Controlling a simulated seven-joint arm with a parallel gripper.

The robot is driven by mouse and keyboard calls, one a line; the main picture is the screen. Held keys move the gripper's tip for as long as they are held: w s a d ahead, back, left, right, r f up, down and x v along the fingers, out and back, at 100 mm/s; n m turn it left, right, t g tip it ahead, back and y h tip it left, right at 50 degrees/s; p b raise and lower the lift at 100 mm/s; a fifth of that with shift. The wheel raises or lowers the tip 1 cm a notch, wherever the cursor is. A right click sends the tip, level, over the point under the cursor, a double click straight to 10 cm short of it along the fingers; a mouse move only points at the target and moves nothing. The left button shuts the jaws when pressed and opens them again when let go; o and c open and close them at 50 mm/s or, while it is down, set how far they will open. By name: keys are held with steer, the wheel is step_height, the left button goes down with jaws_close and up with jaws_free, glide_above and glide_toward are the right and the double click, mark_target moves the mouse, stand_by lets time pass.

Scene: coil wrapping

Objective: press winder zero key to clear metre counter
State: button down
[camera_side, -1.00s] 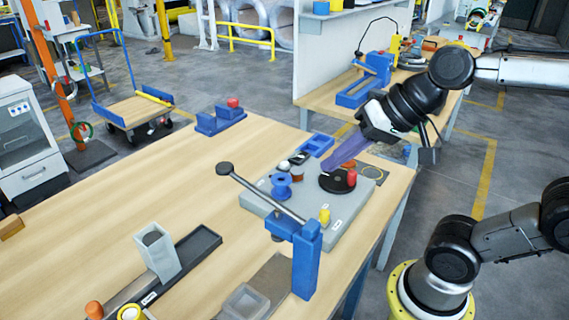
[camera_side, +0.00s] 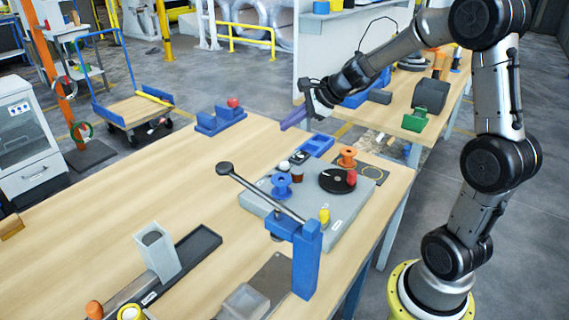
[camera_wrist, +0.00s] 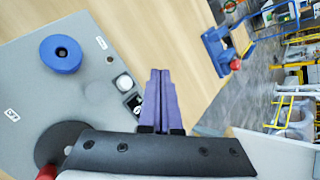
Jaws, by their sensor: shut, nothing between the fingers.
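The winder is a grey plate (camera_side: 340,222) on the wooden table. It carries a blue spool (camera_side: 282,185), a black disc (camera_side: 330,181) with a red knob (camera_side: 351,177), and a yellow part (camera_side: 324,215). A small white round button (camera_side: 284,166) is on it, beside a small dark key block; in the wrist view the white button (camera_wrist: 124,82) and dark block (camera_wrist: 134,104) sit left of my fingers. I cannot read which is the zero key. My gripper (camera_side: 286,126) has purple fingers, shut and empty, raised behind the winder; they also show in the wrist view (camera_wrist: 160,73).
A blue tray (camera_side: 318,146) and an orange spool (camera_side: 347,155) are behind the plate. A blue post (camera_side: 306,262) with a black-knobbed rod (camera_side: 262,193) reaches over the plate's front. A blue block with a red knob (camera_side: 232,103) stands at the back left.

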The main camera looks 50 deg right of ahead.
steer(key=shift+f, duration=0.1)
stand_by(0.3)
glide_above(289, 167)
steer(key=shift+f, duration=4.25)
steer(key=shift+f, duration=0.1)
steer(key=shift+f, duration=0.3)
steer(key=shift+f, duration=0.5)
steer(key=shift+r, duration=0.9)
steer(key=shift+r, duration=2.5)
